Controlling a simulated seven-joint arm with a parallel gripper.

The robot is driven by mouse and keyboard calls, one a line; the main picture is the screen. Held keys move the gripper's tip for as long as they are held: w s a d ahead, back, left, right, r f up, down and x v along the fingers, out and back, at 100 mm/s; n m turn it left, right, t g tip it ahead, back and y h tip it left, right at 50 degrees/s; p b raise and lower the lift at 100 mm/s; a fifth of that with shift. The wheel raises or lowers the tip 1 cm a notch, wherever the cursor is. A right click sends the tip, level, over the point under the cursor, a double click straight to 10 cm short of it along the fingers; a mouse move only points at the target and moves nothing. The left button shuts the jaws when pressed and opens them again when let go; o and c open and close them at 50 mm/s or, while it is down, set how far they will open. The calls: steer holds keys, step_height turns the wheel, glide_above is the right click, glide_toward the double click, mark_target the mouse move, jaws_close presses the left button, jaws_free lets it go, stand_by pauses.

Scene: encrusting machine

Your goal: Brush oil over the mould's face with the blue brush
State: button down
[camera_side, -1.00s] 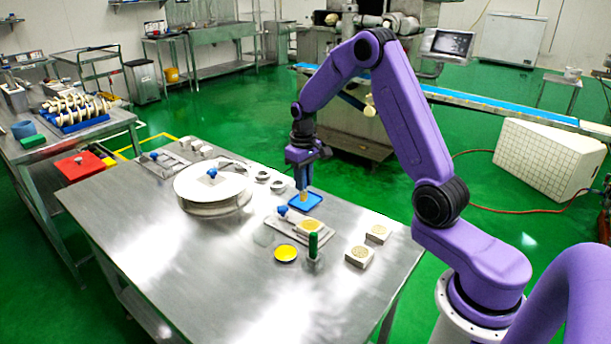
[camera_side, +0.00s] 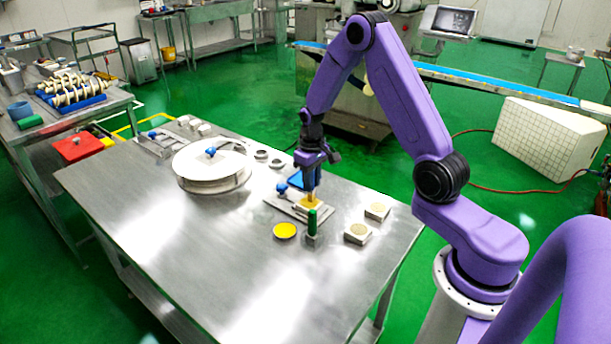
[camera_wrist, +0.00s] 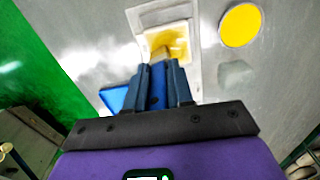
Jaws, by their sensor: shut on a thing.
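My gripper (camera_side: 311,182) points down, shut on the blue brush (camera_wrist: 157,88), and it also shows in the wrist view (camera_wrist: 158,74). The brush's pale bristles (camera_wrist: 160,52) are at the yellow face of the mould (camera_wrist: 178,38). They look to be on or just over the near-left part of that face; exact contact is unclear. The mould's plate (camera_side: 285,205) lies on the steel table, partly hidden by my gripper in the side view.
A yellow dish (camera_side: 285,231) and a green-handled tool (camera_side: 312,222) stand close in front of the mould. Two pale blocks (camera_side: 357,234) are to the right. A large round white drum (camera_side: 212,168) is to the left. The table's front left is clear.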

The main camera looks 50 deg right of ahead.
steer(key=shift+s, duration=0.45)
steer(key=shift+w, duration=2.05)
step_height(320, 180, up, 8)
steer(key=shift+r, duration=0.1)
